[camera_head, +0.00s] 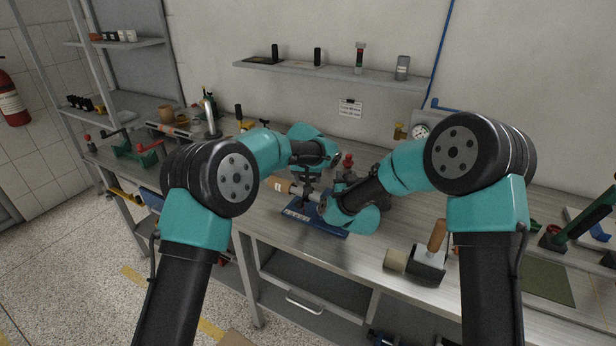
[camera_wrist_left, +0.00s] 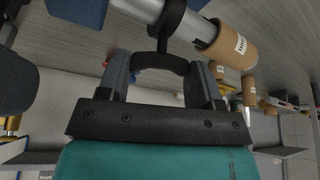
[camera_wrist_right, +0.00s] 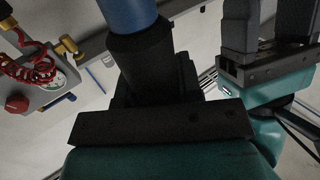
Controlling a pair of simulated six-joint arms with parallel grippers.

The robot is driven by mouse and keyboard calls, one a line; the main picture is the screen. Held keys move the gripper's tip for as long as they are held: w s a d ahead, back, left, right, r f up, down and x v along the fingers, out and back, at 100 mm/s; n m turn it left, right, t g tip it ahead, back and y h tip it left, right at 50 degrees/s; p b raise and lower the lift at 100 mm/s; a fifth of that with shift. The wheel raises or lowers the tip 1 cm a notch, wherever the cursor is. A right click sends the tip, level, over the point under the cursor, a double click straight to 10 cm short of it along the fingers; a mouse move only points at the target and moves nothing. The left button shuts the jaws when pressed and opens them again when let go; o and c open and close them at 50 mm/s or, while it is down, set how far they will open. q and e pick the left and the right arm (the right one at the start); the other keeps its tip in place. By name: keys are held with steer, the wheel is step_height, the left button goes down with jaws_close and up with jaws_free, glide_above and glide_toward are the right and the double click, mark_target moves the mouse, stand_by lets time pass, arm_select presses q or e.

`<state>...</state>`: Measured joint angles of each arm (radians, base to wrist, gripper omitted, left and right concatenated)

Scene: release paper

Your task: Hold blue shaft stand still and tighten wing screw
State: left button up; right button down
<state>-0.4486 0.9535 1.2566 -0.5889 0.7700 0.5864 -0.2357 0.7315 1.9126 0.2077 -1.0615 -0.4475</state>
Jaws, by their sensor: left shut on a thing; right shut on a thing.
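The blue shaft stand has a flat blue base (camera_head: 314,222) on the bench, with a metal shaft carrying a brown roll (camera_head: 278,184) above it. In the left wrist view the shaft (camera_wrist_left: 200,27) passes through a black collar, and the brown roll (camera_wrist_left: 233,47) sits on it. My left gripper (camera_wrist_left: 166,70) is shut on the dark wing screw (camera_wrist_left: 160,62) beneath that collar. My right gripper (camera_wrist_right: 150,50) is shut on a dark part of the stand, below its blue section (camera_wrist_right: 128,14). The arms hide much of the stand in the head view.
A block with a wooden handle (camera_head: 436,236) stands at the front right of the bench. A green mat (camera_head: 546,280) lies farther right. A pressure gauge (camera_head: 421,131) is at the back wall, and a shelf (camera_head: 330,72) hangs above. Bench between stand and block is clear.

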arm_select(q)
steer(key=shift+m, duration=0.3)
steer(key=shift+a+m+h, duration=0.1)
steer(key=shift+m+h, duration=0.4)
steer(key=shift+m, duration=0.3)
steer(key=o, duration=0.9)
steer(key=shift+g, duration=0.3)
steer(key=shift+r, duration=0.15)
steer(key=v, duration=1.1)
steer(key=shift+s+r, duration=0.25)
steer(key=shift+r, duration=0.1)
